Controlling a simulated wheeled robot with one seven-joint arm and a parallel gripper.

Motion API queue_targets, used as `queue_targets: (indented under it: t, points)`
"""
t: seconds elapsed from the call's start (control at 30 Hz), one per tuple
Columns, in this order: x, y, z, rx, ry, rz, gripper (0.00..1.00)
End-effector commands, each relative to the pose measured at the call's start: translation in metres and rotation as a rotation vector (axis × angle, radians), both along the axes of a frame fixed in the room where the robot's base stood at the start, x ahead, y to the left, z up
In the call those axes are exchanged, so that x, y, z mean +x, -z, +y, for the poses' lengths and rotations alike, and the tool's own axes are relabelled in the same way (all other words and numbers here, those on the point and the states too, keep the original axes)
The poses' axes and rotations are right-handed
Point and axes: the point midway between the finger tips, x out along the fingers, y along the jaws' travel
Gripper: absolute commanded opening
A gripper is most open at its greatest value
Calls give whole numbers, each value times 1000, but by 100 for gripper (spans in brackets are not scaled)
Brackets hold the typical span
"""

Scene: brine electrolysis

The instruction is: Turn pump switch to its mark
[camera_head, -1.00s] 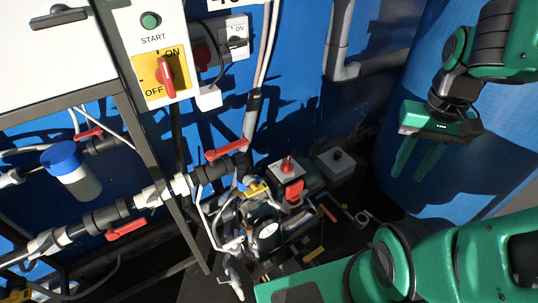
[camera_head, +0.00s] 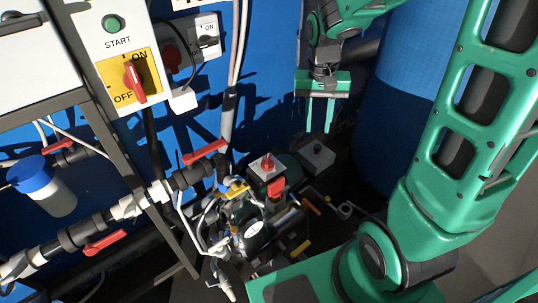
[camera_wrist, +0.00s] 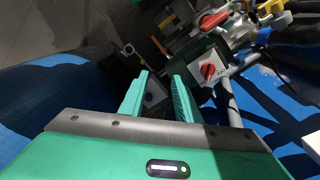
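A red rotary knob (camera_head: 267,163) sits on a pale square plate on top of the pump (camera_head: 255,228), low in the middle of the head view. The same knob shows in the wrist view (camera_wrist: 208,70), right of the fingers. A larger red ON/OFF switch (camera_head: 135,82) on a yellow plate is on the START panel at upper left, its handle tilted. My gripper (camera_head: 320,130) is open and empty, fingers pointing down, above and to the right of the pump knob and apart from it. Its two fingers also show in the wrist view (camera_wrist: 158,85). The mark cannot be made out.
A grey box with a dark knob (camera_head: 317,158) stands right of the pump, below my gripper. Pipes with red valve handles (camera_head: 204,152) run left of the pump. A large blue tank (camera_head: 400,100) stands at right.

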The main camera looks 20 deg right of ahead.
Motion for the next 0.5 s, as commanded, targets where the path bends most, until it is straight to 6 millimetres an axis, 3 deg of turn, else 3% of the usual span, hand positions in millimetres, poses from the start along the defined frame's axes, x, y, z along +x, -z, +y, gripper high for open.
queue_targets:
  t: [0.1, 0.2, 0.33, 0.5]
  points:
    - [40, 28, 34, 16, -19, 4, 30]
    - [65, 48, 62, 35, -26, 0, 30]
    - [87, 69, 90, 58, -28, -3, 30]
    - [99, 83, 108, 75, -27, -4, 30]
